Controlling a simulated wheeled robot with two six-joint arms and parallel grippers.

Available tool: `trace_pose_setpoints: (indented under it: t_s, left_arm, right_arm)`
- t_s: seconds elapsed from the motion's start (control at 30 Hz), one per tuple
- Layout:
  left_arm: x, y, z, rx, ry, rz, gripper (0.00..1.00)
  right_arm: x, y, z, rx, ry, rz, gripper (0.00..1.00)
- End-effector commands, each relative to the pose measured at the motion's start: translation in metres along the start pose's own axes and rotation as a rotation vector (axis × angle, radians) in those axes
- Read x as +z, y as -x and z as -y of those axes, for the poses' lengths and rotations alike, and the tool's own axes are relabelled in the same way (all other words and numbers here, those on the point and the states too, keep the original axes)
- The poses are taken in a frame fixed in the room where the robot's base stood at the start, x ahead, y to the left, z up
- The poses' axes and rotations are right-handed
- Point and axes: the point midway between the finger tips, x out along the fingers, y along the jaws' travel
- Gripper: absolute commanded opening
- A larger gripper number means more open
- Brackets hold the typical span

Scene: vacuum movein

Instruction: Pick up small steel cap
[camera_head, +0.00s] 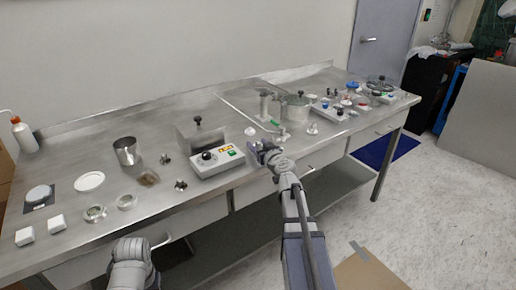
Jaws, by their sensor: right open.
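My right gripper (262,152) is open at the front edge of the steel table, near its middle. A small steel fitting (283,134) stands on the table just beyond and right of it. A small pale, cap-like piece (313,128) lies further right, and a small white round piece (250,131) lies behind the gripper. I cannot tell which of these is the small steel cap. A link of my left arm shows at the bottom left, but its gripper is not visible.
The steel table (150,205) runs along the wall. A steel beaker (127,151) and several dishes are at the left. Small parts crowd the right end.

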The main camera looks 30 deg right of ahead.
Motion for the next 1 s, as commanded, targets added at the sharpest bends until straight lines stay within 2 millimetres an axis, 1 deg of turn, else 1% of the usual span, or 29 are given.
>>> trace_pose_setpoints:
  t_s: [0.17,0.2,0.7,1.0]
  left_arm:
    - [0.0,0.0001,0.0,0.0,0.0,0.0,0.5]
    - [0.0,0.0001,0.0,0.0,0.0,0.0,0.5]
    - [0.0,0.0001,0.0,0.0,0.0,0.0,0.5]
    - [0.0,0.0,0.0,0.0,0.0,0.0,0.5]
  right_arm:
    - [0.0,0.0,0.0001,0.0,0.0,0.0,0.59]
    - [0.0,0.0001,0.0001,0.0,0.0,0.0,0.57]
    - [0.0001,0.0003,0.0,0.0,0.0,0.0,0.01]
    - [0.0001,0.0002,-0.0001,0.0,0.0,0.0,0.0]
